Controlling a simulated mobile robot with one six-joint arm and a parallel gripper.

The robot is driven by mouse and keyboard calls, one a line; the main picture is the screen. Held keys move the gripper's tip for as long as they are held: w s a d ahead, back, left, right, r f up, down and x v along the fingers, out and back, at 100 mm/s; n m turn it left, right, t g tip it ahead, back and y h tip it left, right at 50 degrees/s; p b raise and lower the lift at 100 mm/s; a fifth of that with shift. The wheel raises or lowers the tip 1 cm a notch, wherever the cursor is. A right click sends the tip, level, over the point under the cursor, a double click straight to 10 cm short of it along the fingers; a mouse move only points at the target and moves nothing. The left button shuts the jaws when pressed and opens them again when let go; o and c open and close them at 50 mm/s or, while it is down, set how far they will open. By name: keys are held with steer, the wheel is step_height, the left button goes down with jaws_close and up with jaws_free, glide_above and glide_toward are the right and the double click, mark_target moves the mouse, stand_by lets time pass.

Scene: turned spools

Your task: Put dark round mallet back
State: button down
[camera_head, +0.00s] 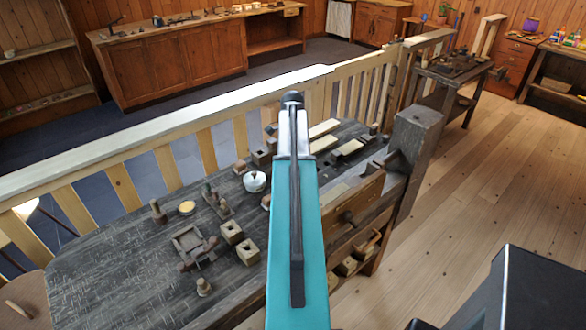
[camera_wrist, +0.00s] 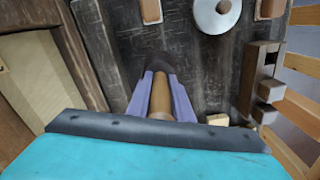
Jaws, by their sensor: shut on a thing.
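In the wrist view my gripper (camera_wrist: 160,85) has its two lilac fingers shut on the brown wooden handle of the mallet (camera_wrist: 160,100). The mallet's dark head shows just beyond the fingertips, over the dark workbench (camera_wrist: 110,45). I cannot tell whether the head touches the bench top. In the head view my teal arm hides the gripper and the mallet, and the workbench (camera_head: 110,265) spreads on both sides of it.
A white round lidded pot (camera_wrist: 217,12) and a stepped wooden piece (camera_wrist: 262,80) stand right of my gripper. A small brown piece (camera_wrist: 150,10) lies beyond the mallet head. Wooden blocks (camera_head: 247,252) crowd the bench centre; a railing (camera_head: 205,150) runs behind. The bench's left part is clear.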

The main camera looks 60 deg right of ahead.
steer(key=shift+f, duration=0.95)
steer(key=shift+f, duration=0.1)
steer(key=c, duration=1.6)
jaws_free()
steer(key=shift+r+b, duration=1.35)
steer(key=shift+r, duration=4.8)
steer(key=shift+r, duration=0.1)
